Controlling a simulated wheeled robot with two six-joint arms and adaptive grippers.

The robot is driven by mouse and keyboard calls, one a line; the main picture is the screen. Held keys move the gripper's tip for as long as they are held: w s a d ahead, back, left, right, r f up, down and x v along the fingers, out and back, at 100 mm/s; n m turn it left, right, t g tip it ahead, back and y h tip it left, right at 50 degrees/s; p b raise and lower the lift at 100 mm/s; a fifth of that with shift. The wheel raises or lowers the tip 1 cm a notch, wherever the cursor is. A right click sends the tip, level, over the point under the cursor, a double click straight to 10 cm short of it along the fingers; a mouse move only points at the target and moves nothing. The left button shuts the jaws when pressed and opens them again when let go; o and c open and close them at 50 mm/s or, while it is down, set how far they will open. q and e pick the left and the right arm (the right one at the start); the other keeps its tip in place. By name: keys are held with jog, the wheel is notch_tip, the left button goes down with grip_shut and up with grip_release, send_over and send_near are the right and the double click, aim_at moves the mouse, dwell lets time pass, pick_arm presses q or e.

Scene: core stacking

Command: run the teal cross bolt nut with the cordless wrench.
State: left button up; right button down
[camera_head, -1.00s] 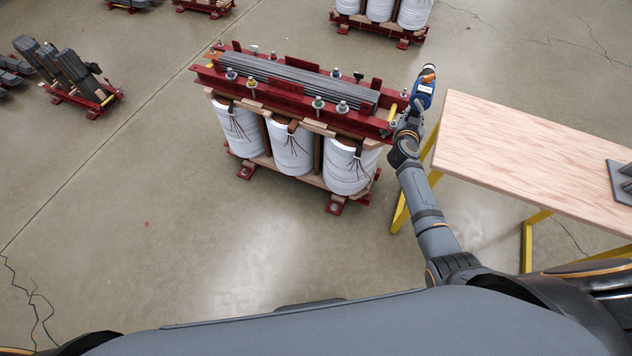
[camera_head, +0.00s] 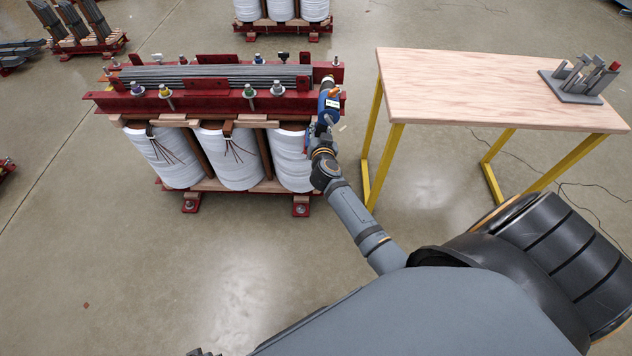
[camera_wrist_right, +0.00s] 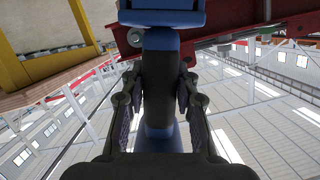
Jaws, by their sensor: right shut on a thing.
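My right gripper (camera_head: 323,128) is shut on the handle of the blue and black cordless wrench (camera_head: 328,101). The wrench is upright in front of the right end of the red transformer clamp beam (camera_head: 210,103), its orange-tipped top near beam height. In the right wrist view the gripper fingers (camera_wrist_right: 158,95) flank the dark handle, with the blue wrench body (camera_wrist_right: 162,18) above. A teal-looking bolt nut (camera_head: 249,91) is on the front beam, left of the wrench and apart from it. The wrench's socket is not clear.
White coils (camera_head: 228,160) stand below the beam. A wooden table (camera_head: 480,85) with yellow legs is to the right, bearing a grey stand (camera_head: 578,92). Other bolts, including a yellow one (camera_head: 165,91), line the beam.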

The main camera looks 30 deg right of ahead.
pick_arm(q)
jog(key=shift+h, duration=0.3)
jog(key=w+b, duration=0.1)
jog(key=b, duration=0.3)
jog(key=w+d+b, duration=0.1)
jog(key=w+b, duration=0.1)
jog(key=b, duration=0.2)
jog(key=w+d+r+b, duration=0.1)
jog(key=b, duration=0.4)
jog(key=shift+w+d, duration=0.25)
jog(key=shift+w, duration=0.1)
pick_arm(e)
jog(key=s+a+f+m, duration=0.1)
jog(key=s+f, duration=0.1)
jog(key=f, duration=0.4)
jog(key=s+a+f+m, duration=0.1)
jog(key=s+a+f, duration=0.1)
jog(key=f, duration=0.4)
jog(key=shift+a+f+t, duration=0.15)
jog(key=shift+a+t, duration=0.05)
jog(key=shift+t, duration=0.1)
pick_arm(q)
jog(key=shift+f, duration=0.15)
pick_arm(e)
jog(key=shift+w, duration=0.1)
